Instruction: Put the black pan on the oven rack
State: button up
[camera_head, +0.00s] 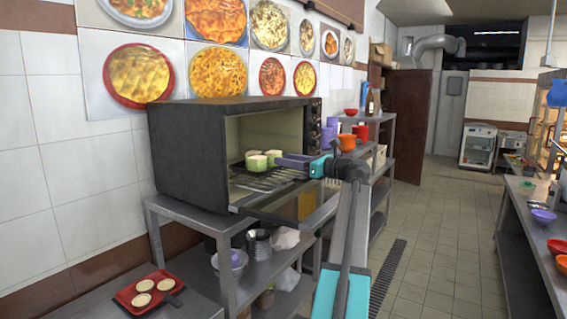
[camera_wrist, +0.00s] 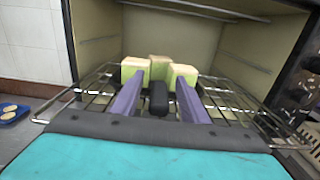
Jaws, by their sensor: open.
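The open oven (camera_head: 180,155) stands on a metal shelf, and its wire rack (camera_head: 240,182) is pulled partly out of the opening. Several pale green and cream blocks (camera_head: 262,160) sit at the rack; they also show in the wrist view (camera_wrist: 158,68). A short black piece (camera_wrist: 157,100) lies between my fingers; it may be the black pan's handle, but I cannot tell. My gripper (camera_head: 283,160), with purple fingers, is open at the oven mouth. In the wrist view its fingers (camera_wrist: 157,84) point at the blocks, above the rack.
A red pan (camera_head: 128,297) with round pale pieces lies on the lower left counter. The oven's side walls and top close in around the rack. Orange and red bowls and purple cups (camera_head: 328,138) stand on the shelf to the right. The tiled aisle floor is clear.

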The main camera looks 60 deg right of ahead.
jog(key=s+b, duration=0.2)
jog(key=s, duration=1.1)
jog(key=shift+b, duration=0.35)
